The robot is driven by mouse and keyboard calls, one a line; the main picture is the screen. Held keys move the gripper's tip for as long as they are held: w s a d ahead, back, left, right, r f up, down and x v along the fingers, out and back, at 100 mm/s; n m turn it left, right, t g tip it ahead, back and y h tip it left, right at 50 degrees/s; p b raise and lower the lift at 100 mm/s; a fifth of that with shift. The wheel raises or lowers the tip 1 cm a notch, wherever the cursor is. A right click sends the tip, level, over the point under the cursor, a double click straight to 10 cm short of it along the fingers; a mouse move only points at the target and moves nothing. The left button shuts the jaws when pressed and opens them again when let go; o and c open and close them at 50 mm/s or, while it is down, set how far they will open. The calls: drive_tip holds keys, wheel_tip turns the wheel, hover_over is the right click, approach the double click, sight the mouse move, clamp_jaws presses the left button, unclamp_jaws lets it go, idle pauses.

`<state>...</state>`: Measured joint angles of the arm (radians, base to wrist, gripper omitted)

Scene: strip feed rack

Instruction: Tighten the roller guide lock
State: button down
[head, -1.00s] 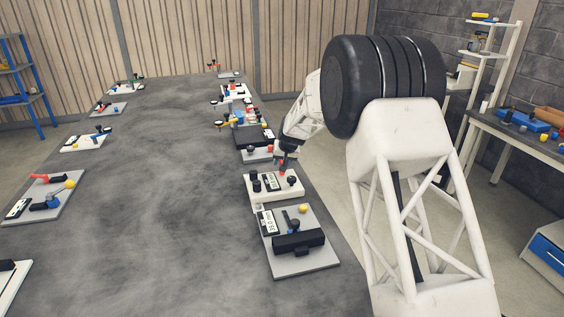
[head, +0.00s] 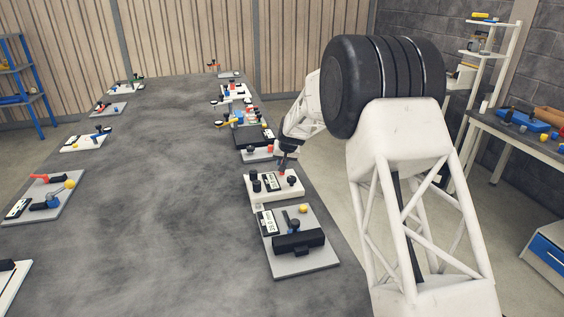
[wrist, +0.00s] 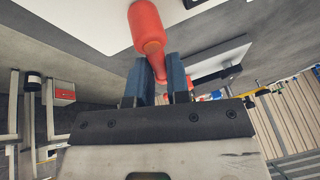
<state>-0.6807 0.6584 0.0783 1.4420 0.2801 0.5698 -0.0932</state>
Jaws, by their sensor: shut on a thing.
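My gripper (wrist: 157,68) is shut on a red handle (wrist: 146,27) with a rounded end, and its blue-grey fingers sit either side of the narrow part. In the head view my gripper (head: 283,164) is above the far edge of a white plate (head: 264,192) on the right side of the table. The handle shows there only as a small red spot at the fingertips. Black knobs (head: 271,184) and a label stand on the same plate. I cannot read the label or tell for certain that the red handle is the roller guide lock.
A grey plate (head: 312,266) with a black block and yellow knob lies nearer. Another plate with a dark box (head: 252,136) lies just beyond. More fixture plates line the left edge, including one with a red lever (head: 48,179). The table's middle (head: 170,190) is clear.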

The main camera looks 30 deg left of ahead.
drive_tip(key=shift+d+m, duration=0.1)
drive_tip(key=shift+m, duration=0.2)
drive_tip(key=shift+w+d+m+t+h, duration=0.1)
drive_tip(key=shift+d+m+t+h, duration=0.2)
drive_tip(key=shift+m, duration=0.5)
drive_tip(key=shift+w+d+m+t+h, duration=0.15)
drive_tip(key=shift+m+t+h, duration=0.15)
drive_tip(key=shift+m, duration=0.5)
drive_tip(key=m, duration=0.2)
drive_tip(key=d+m+t+h, duration=0.1)
drive_tip(key=m, duration=0.1)
drive_tip(key=shift+s+d+h, duration=0.1)
drive_tip(key=shift+d+h, duration=0.1)
drive_tip(key=shift+h, duration=0.1)
drive_tip(key=m, duration=0.1)
drive_tip(key=d+m+h, duration=0.1)
drive_tip(key=m, duration=0.1)
drive_tip(key=shift+s+m, duration=0.15)
drive_tip(key=shift+m, duration=0.15)
drive_tip(key=shift+s+d+m+h, duration=0.3)
drive_tip(key=shift+m+h, duration=0.25)
drive_tip(key=shift+m, duration=0.5)
drive_tip(key=shift+s+d+m+h, duration=0.25)
drive_tip(key=shift+m+h, duration=0.3)
drive_tip(key=shift+m, duration=0.5)
drive_tip(key=c, duration=1.1)
unclamp_jaws()
drive_tip(key=shift+w, duration=0.1)
